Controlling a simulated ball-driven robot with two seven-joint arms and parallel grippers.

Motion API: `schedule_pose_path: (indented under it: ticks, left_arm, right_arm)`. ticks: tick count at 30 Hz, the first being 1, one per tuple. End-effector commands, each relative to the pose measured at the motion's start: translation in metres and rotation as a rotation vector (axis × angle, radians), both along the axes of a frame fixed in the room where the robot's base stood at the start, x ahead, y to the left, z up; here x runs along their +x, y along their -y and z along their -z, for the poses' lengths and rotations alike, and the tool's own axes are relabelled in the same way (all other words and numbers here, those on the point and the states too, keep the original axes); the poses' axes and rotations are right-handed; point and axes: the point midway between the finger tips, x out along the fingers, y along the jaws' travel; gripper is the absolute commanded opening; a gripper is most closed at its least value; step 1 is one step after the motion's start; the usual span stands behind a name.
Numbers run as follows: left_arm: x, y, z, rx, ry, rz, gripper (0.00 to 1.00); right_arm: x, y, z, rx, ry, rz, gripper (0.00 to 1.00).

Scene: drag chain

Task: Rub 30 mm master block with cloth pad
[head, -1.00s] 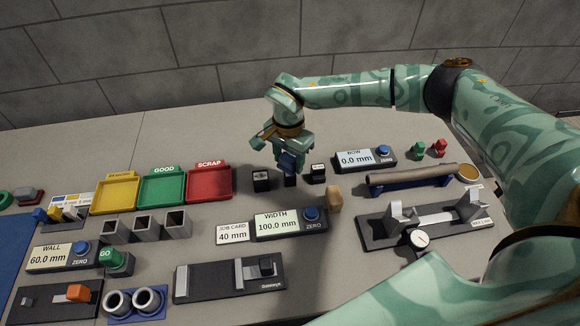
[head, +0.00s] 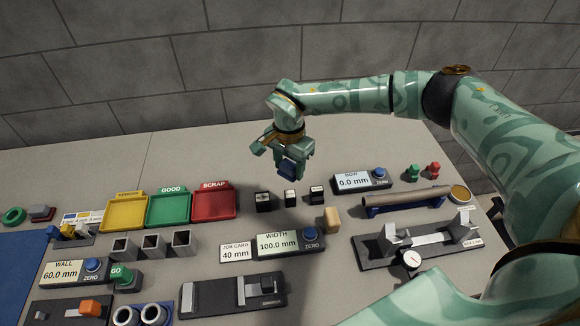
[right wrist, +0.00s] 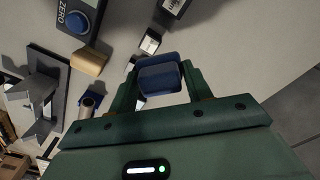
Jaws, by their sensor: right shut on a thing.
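My right gripper (head: 290,172) is shut on a blue cloth pad (head: 287,168), which also shows between the fingers in the right wrist view (right wrist: 160,76). The pad hangs above and behind a row of three small dark blocks with white labels: a left block (head: 263,202), a middle block (head: 291,198) and a right block (head: 317,194). A gap shows between the pad and the middle block. The labels are too small to read, so I cannot tell which is the 30 mm master block. My left gripper is not in view.
Yellow (head: 125,212), green (head: 168,208) and red (head: 213,202) trays stand left of the blocks. A width display (head: 277,243) and a tan block (head: 332,220) are in front. A bow display (head: 353,181) and a long bar (head: 408,198) stand to the right.

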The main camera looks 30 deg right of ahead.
Motion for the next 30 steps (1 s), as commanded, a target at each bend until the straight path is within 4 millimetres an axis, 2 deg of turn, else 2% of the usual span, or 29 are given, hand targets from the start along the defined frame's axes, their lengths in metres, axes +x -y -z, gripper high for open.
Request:
schedule_pose_path:
  ticks: [10,20,30]
  left_arm:
    - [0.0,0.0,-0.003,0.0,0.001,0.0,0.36]
    - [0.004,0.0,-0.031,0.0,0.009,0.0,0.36]
    - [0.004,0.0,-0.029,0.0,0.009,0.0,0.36]
  right_arm:
    - [0.0,0.0,-0.003,0.0,-0.001,-0.001,0.31]
    - [0.0,-0.001,-0.033,0.0,0.0,-0.001,0.31]
    - [0.0,0.0,-0.031,0.0,-0.001,-0.001,0.31]
